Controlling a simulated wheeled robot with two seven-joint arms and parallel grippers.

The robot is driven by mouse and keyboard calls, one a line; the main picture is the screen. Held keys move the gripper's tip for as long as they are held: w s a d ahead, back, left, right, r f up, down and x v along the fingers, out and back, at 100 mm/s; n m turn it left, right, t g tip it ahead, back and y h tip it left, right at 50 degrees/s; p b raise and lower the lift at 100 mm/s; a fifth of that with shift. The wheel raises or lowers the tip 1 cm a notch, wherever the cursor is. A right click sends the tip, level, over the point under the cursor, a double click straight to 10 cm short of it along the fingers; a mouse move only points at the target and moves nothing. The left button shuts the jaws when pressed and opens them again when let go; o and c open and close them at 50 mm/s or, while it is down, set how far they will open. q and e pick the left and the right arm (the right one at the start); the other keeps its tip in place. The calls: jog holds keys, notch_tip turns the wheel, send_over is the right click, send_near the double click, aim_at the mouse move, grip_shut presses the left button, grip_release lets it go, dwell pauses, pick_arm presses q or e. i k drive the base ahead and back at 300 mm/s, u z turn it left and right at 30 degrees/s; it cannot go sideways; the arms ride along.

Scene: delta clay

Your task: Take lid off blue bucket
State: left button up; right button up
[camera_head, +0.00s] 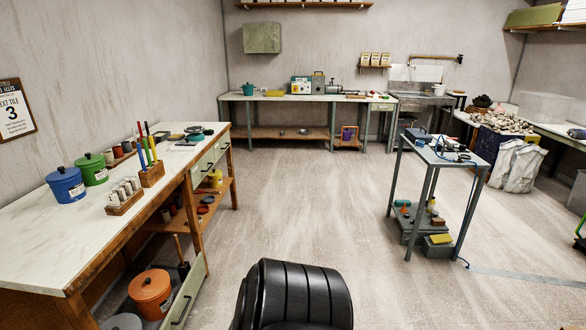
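The blue bucket (66,186) stands upright near the left edge of the white-topped workbench (120,240) on the left. Its blue lid (62,172) is on top, with a small knob in the middle and a pale label on the bucket's side. Neither of my grippers is in view, so I cannot see whether they are open or shut.
A green lidded bucket (92,169) stands just behind the blue one. A wooden block with small jars (125,196) sits to its right. An orange bucket (151,291) is below the bench. A black seat-like shape (297,295) fills the bottom centre. The middle floor is clear.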

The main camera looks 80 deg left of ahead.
aim_at(62, 173)
jog(key=u, duration=2.6)
jog(key=i, duration=0.7)
jog(key=u, duration=1.65)
